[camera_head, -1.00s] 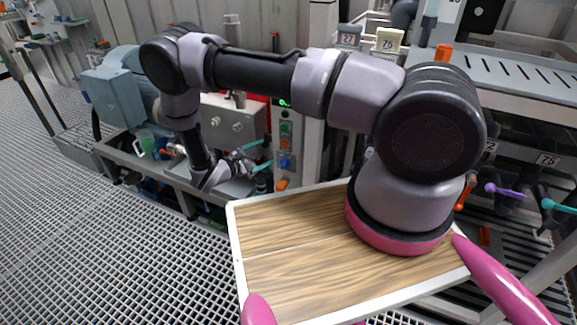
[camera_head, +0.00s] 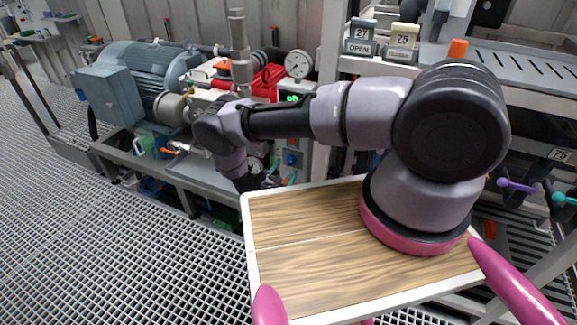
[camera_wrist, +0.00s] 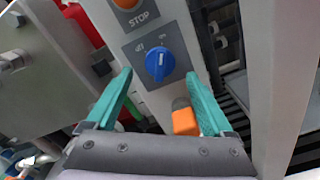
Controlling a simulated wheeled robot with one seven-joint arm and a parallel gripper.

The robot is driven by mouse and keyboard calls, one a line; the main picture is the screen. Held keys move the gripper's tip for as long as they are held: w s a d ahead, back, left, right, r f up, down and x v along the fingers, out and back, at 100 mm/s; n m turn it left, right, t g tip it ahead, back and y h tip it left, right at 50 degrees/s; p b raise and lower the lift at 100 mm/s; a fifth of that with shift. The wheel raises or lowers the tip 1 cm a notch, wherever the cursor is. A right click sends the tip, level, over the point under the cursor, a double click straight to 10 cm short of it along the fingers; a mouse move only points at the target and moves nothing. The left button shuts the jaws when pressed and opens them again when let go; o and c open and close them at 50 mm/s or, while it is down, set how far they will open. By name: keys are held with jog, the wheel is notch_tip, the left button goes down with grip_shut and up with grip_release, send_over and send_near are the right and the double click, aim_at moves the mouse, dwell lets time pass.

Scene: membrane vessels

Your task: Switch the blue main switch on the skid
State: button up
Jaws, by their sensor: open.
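The blue main switch (camera_wrist: 159,64) is a round knob with a white pointer line on a dark plate. In the wrist view it sits on the grey control post, below the orange STOP button (camera_wrist: 126,4). It also shows small in the head view (camera_head: 291,159). My gripper (camera_wrist: 158,82) is open, with its two teal fingers spread to the left and right of the switch's line. Nothing is between the fingers' grip, and I cannot tell how far the tips are from the panel. In the head view the arm mostly hides the gripper.
An orange block-shaped part (camera_wrist: 185,122) sits below the switch, near the right finger. A vertical grey frame post (camera_wrist: 272,80) stands to the right. In the head view, a blue motor (camera_head: 130,80) and a pressure gauge (camera_head: 298,64) stand behind my arm.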

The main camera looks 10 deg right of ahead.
aim_at(289, 163)
jog(key=shift+x, duration=1.55)
jog(key=c, duration=1.3)
jog(key=shift+c, duration=0.2)
jog(key=shift+n, duration=0.4)
jog(key=n, duration=0.5)
jog(key=shift+s+n, duration=0.1)
jog(key=shift+n, duration=0.3)
jog(key=n, duration=0.5)
jog(key=shift+n, duration=0.3)
